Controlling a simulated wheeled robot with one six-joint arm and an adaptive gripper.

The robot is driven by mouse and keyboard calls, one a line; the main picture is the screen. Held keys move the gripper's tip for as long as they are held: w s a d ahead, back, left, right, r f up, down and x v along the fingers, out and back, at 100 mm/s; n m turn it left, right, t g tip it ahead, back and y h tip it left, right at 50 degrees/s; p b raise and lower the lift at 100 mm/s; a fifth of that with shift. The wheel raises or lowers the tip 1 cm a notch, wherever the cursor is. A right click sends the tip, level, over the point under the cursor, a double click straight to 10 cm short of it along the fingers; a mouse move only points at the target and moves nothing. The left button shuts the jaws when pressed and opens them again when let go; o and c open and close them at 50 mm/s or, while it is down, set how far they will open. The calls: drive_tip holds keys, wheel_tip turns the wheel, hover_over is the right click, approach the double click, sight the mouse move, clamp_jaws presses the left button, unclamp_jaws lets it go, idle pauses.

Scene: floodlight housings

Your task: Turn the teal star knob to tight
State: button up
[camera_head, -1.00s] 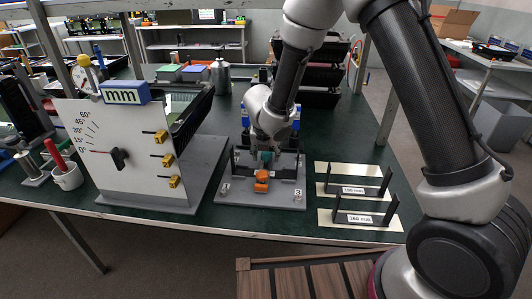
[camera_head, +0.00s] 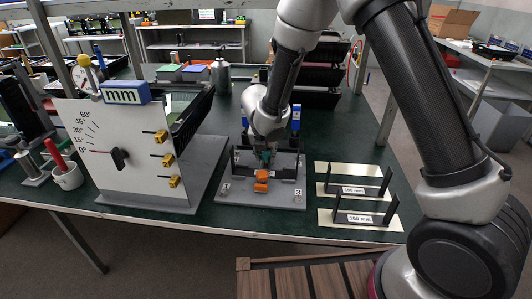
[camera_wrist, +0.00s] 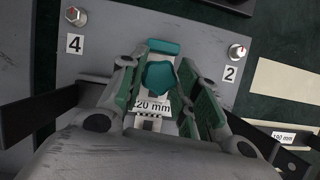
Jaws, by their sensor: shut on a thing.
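The teal star knob (camera_wrist: 160,78) shows in the wrist view between the two green-padded fingers of my gripper (camera_wrist: 168,88). My gripper is shut on the knob, over the grey fixture plate (camera_wrist: 100,45). A teal bar (camera_wrist: 163,47) lies just beyond the knob. A "20 mm" label (camera_wrist: 152,106) is partly hidden below the knob. In the head view my gripper (camera_head: 264,158) points down at the middle of the fixture plate (camera_head: 235,198), and the knob is mostly hidden there. An orange part (camera_head: 262,178) stands in front of it.
A white angle board (camera_head: 110,150) with yellow clamps stands to the left. Label stands marked "100 mm" (camera_head: 353,190) and "160 mm" (camera_head: 360,219) lie to the right. Black upright plates and numbered bolts (camera_wrist: 236,51) surround the gripper. Black bins stand behind.

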drive_tip(key=m+h, duration=0.1)
drive_tip(key=m, duration=0.2)
drive_tip(key=m+g+h, duration=0.1)
drive_tip(key=m, duration=0.2)
drive_tip(key=shift+w+a+m, duration=0.15)
drive_tip(key=shift+a+m, duration=0.05)
drive_tip(key=shift+m, duration=0.2)
drive_tip(key=m+g, duration=0.1)
drive_tip(key=m, duration=0.2)
drive_tip(key=m+g+h, duration=0.1)
drive_tip(key=m, duration=0.1)
drive_tip(key=shift+w+m, duration=0.1)
drive_tip(key=shift+m, duration=0.3)
drive_tip(key=shift+m+g, duration=0.3)
drive_tip(key=o, duration=1)
drive_tip(key=shift+r, duration=0.1)
drive_tip(key=v, duration=1.1)
drive_tip(key=shift+a+r, duration=0.3)
